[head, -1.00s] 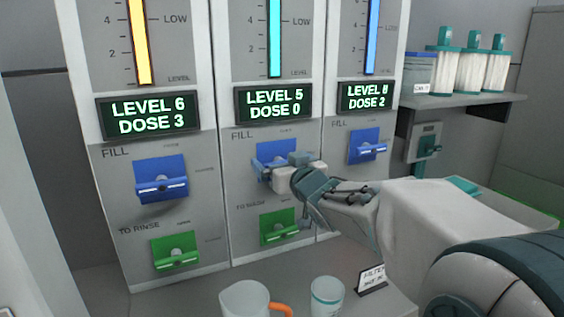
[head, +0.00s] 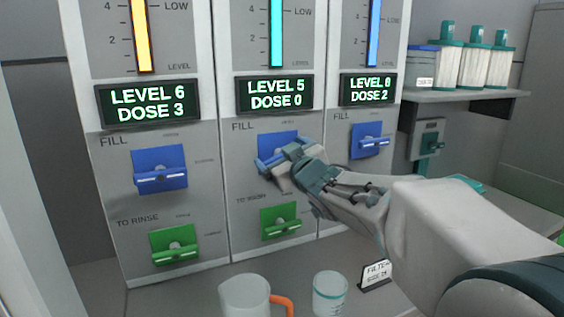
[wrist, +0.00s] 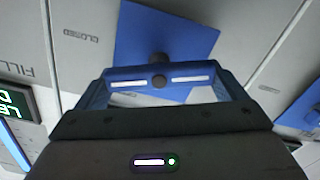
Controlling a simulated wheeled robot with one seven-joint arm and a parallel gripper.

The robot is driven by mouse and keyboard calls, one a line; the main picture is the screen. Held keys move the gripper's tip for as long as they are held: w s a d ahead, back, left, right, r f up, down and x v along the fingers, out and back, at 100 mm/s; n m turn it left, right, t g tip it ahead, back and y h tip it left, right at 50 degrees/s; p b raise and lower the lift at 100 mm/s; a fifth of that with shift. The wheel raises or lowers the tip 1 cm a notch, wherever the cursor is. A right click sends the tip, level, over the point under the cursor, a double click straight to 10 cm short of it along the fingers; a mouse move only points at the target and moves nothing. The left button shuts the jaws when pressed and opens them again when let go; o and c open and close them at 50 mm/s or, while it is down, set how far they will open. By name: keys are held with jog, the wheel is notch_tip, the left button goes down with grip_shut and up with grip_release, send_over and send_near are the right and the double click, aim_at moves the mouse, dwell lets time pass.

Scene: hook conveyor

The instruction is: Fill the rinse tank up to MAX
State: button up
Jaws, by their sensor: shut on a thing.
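Three tank panels stand side by side. The middle panel's display (head: 274,94) reads LEVEL 5, DOSE 0, below a cyan level bar (head: 275,38). My gripper (head: 276,166) is shut on the middle blue FILL handle (head: 290,138). In the wrist view the blue handle (wrist: 160,76) spans the jaws, with its blue plate behind. The left display (head: 149,103) reads LEVEL 6, DOSE 3; the right display (head: 367,87) reads LEVEL 8, DOSE 2. I cannot tell which panel is the rinse tank. The MAX marks are out of view.
Blue FILL handles sit on the left (head: 160,170) and right (head: 369,141) panels. Green handles sit below on the left (head: 174,244) and middle (head: 280,221) panels. An orange-handled jug (head: 245,297), a cup (head: 330,294) and a small sign (head: 376,275) stand on the counter in front.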

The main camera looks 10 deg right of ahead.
jog(key=n+b, duration=0.1)
jog(key=n, duration=0.1)
jog(key=n+b, duration=0.2)
jog(key=n, duration=0.1)
jog(key=shift+a+f+n, duration=0.15)
jog(key=shift+f+n, duration=0.1)
jog(key=shift+n, duration=0.05)
dwell(0.4)
jog(key=o, duration=0.7)
jog(key=shift+r, duration=0.1)
jog(key=shift+s, duration=0.15)
